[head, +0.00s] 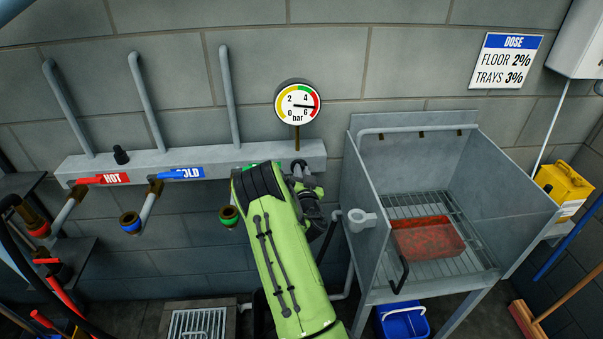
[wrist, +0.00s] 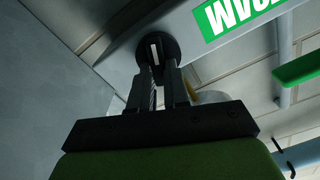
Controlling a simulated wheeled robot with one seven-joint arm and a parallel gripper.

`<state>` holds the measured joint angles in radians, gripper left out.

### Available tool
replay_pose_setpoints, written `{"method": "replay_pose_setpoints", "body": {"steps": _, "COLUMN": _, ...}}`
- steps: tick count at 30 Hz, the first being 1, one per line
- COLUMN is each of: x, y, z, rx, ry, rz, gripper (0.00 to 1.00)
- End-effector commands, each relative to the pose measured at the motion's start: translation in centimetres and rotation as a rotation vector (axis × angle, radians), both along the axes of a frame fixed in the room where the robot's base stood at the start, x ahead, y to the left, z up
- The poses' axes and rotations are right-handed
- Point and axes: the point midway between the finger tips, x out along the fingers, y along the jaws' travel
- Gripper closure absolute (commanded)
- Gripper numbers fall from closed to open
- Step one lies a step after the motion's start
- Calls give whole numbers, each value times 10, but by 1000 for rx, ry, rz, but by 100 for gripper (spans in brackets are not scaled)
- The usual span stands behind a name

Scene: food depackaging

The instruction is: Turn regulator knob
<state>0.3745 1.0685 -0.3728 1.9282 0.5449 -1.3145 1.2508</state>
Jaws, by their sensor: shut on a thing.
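The regulator knob (wrist: 157,47) is a round black knob with a white mark, on the grey manifold bar in the wrist view. My gripper (wrist: 158,74) has its two dark fingers closed on the knob. The white mark shows between the fingertips and runs roughly upright in that picture. The pressure gauge (head: 298,101) stands above the bar on a short brass stem. Its needle points right, into the red part between 4 and 6 bar.
The grey manifold bar (head: 215,160) carries red HOT (head: 112,179) and blue COLD (head: 180,173) handles. A green label (wrist: 238,14) lies beside the knob. A steel sink (head: 375,215) with a red tray (head: 428,238) stands close right of my arm.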

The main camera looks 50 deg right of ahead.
Motion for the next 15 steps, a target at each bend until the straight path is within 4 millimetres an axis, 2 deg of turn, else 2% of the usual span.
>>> {"method": "replay_pose_setpoints", "body": {"steps": 8, "x": 0, "y": 0, "z": 0, "rx": -35, "ry": 30, "rz": 0, "gripper": 100}}
{"method": "replay_pose_setpoints", "body": {"steps": 15, "x": 1, "y": 2, "z": 1, "rx": -150, "ry": 123, "rz": 0, "gripper": 100}}
